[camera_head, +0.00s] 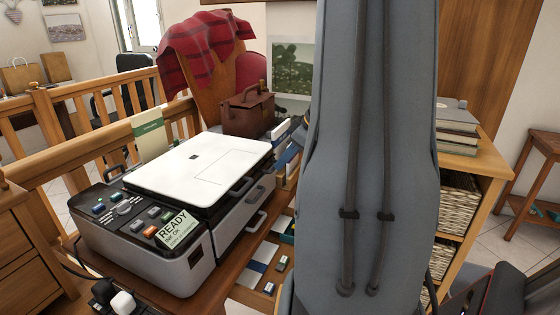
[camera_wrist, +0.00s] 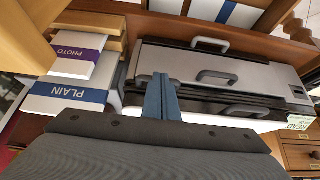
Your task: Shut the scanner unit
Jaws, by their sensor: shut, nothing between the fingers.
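The printer has a white-topped scanner unit (camera_head: 205,165) with a black rim, lying roughly flat over the grey body (camera_head: 240,215). Handles stick out on its right side, including one at the scanner unit's level (camera_head: 241,187). The wrist view shows the printer upside down, with the dark scanner unit edge (camera_wrist: 190,93) below the grey body (camera_wrist: 255,77). I cannot tell whether a small gap remains under the scanner unit. My gripper (camera_wrist: 160,80) is shut and empty, its fingertips overlapping one end of the dark edge; contact is unclear. My arm hides it in the head view.
A control panel with a READY card (camera_head: 174,230) is at the printer's front. Boxes marked PLAIN (camera_wrist: 68,98) and PHOTO (camera_wrist: 77,55) lie beside the gripper. A brown bag (camera_head: 248,112) stands behind the printer, and a wooden railing (camera_head: 95,145) runs at left.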

